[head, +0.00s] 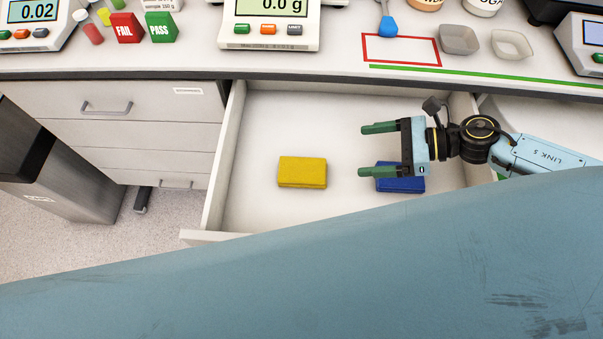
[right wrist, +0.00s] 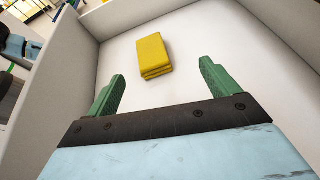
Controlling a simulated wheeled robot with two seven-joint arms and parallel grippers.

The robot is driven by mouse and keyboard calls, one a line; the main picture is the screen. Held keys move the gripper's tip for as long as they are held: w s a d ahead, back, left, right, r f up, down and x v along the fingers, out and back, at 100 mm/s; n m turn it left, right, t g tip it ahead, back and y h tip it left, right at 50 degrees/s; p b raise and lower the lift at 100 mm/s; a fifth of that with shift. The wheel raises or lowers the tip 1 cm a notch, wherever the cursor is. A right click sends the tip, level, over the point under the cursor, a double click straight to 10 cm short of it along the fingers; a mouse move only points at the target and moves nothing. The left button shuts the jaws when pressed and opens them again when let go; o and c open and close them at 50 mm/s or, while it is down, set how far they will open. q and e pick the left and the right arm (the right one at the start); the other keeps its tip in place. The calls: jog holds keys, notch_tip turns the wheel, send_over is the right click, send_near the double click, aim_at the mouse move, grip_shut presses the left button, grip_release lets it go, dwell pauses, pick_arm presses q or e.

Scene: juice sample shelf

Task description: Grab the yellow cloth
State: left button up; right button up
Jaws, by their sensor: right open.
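The yellow cloth (head: 302,172) lies folded flat on the floor of the open drawer (head: 262,110), left of the drawer's middle in the head view. In the right wrist view the yellow cloth (right wrist: 154,56) lies ahead of the fingertips, roughly between their lines and apart from them. My right gripper (head: 364,150) is open and empty, over the right part of the drawer. Its green fingers point left toward the cloth in the head view. It also shows in the right wrist view (right wrist: 162,77). My left gripper is not in view.
A folded blue cloth (head: 402,184) lies in the drawer, partly hidden by my right gripper. The drawer walls and the counter edge (head: 300,70) bound the space. The counter holds scales, a red-framed area (head: 402,63) and shallow dishes. The drawer floor around the yellow cloth is clear.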

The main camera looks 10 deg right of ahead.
jog(key=shift+s+a+f+n+g+b, duration=0.25)
jog(key=shift+a+f+n+g+b, duration=0.25)
jog(key=shift+a+f+n+b, duration=0.45)
send_near(298, 169)
jog(key=shift+w+a+f, duration=0.55)
jog(key=shift+a+f, duration=0.05)
jog(key=shift+a, duration=0.25)
jog(key=shift+s+x, duration=0.1)
jog(key=shift+x, duration=1.5)
jog(key=shift+s+x, duration=0.15)
jog(key=shift+x, duration=1.45)
jog(key=shift+r, duration=0.1)
jog(key=c, duration=1.1)
jog(key=shift+o, duration=0.2)
jog(key=shift+p, duration=0.3)
